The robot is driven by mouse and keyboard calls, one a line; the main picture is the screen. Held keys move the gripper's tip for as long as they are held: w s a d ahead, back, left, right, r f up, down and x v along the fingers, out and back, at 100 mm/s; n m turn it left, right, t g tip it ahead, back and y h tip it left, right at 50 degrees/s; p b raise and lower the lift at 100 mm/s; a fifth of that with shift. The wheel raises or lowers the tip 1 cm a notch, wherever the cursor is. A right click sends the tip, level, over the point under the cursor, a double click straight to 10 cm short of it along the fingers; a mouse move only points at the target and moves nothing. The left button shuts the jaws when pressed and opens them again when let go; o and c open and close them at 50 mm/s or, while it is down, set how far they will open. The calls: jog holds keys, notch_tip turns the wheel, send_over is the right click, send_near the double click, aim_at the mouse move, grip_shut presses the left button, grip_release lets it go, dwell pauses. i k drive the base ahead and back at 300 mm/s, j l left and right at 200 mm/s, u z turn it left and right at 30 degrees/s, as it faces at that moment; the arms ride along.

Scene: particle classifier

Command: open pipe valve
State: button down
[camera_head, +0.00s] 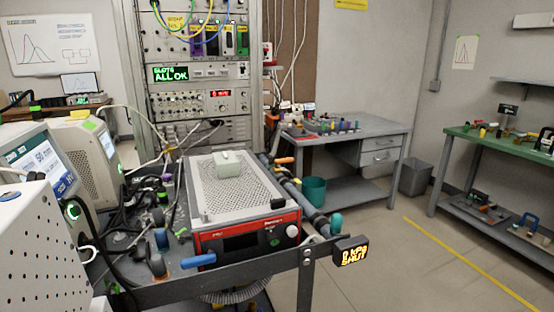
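A dark pipe (288,188) runs along the right side of the cart, from the back towards the front corner. An orange lever (284,160) sticks out near the pipe's far end. A teal end piece (336,222) is at the pipe's near end. A small display (350,250) at the cart's front right corner reads "0 kPa SHUT" in yellow. A blue handle (198,260) sticks out at the cart's front, left of the red instrument. I cannot tell which handle belongs to the valve. My gripper is not in view.
A red-fronted instrument (250,236) with a perforated top and a pale block (228,163) fills the cart. Tangled cables (125,215) lie left of it. White equipment crowds the left. A grey desk (350,135) and green bench (500,145) stand beyond. Floor on the right is clear.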

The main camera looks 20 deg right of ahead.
aim_at(289, 159)
jog(key=j+z, duration=0.2)
jog(key=z, duration=0.2)
jog(key=i+l, duration=0.35)
jog(key=i+l+u, duration=0.1)
jog(key=i+l, duration=0.6)
jog(key=l, duration=0.15)
jog(key=i+l+u, duration=0.1)
jog(key=i+l, duration=0.6)
jog(key=l, duration=0.2)
jog(key=i+l+u, duration=0.15)
jog(key=i+l, duration=0.15)
jog(key=l, duration=0.15)
jog(key=i+l, duration=0.3)
jog(key=l, duration=0.15)
jog(key=i+l+u, duration=0.1)
jog(key=i+l, duration=0.2)
jog(key=l, duration=0.2)
